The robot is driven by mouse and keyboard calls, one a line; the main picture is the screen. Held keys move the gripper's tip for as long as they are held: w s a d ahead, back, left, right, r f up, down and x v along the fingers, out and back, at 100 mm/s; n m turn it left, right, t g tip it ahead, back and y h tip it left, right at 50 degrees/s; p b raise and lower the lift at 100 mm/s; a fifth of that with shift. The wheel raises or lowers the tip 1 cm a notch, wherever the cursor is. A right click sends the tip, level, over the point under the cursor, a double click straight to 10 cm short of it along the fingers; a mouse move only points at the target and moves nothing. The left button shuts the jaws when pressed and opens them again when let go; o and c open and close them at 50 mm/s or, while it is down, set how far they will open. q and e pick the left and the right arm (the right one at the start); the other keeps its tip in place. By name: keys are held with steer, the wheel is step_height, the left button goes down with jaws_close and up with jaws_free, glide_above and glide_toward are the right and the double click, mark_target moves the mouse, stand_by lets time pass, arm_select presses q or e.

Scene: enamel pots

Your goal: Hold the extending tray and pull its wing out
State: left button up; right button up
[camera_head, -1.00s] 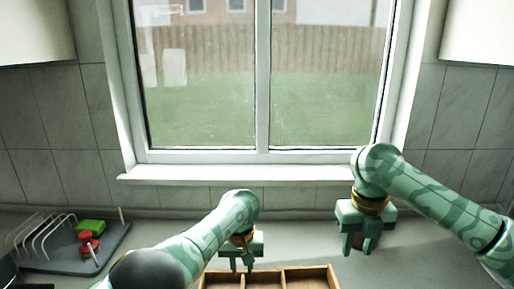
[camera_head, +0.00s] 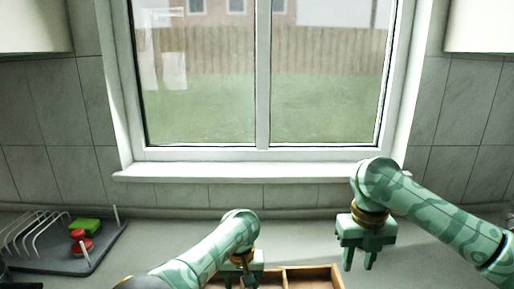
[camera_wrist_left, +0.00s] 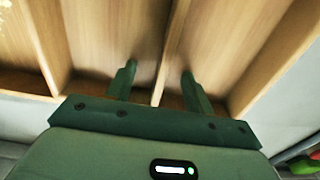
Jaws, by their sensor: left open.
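The extending tray (camera_head: 326,268) is wooden with divided compartments. It shows at the bottom edge of the head view, its front cut off, and fills most of the left wrist view (camera_wrist_left: 100,30). My left gripper (camera_wrist_left: 157,72) is open, with its two fingers apart on either side of a thin divider (camera_wrist_left: 170,55); I cannot tell whether they touch it. In the head view, my left arm covers part of the tray. My right gripper (camera_head: 359,261) is open and empty, with its fingers pointing down, right of the tray. I cannot make out the wing separately.
A grey dish rack (camera_head: 60,255) with a green sponge (camera_head: 86,226) and a red item (camera_head: 82,243) stands at the left. A window sill (camera_head: 260,171) runs behind the counter (camera_head: 300,235). The counter right of the tray looks clear apart from my right arm.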

arm_select(q)
step_height(320, 180, up, 12)
steer(key=w+a+f+n+y, duration=0.1)
steer(key=a+f+n, duration=0.1)
steer(key=a, duration=1.3)
steer(key=w+a+f+n+y, duration=0.1)
steer(key=a+f+n+y, duration=0.1)
steer(key=a, duration=1.3)
step_height(320, 180, up, 6)
steer(key=p, duration=0.7)
steer(key=shift+a, duration=0.35)
arm_select(e)
step_height(320, 180, up, 9)
steer(key=shift+s+r, duration=0.2)
steer(key=shift+s, duration=0.15)
arm_select(q)
steer(key=shift+s+r, duration=0.1)
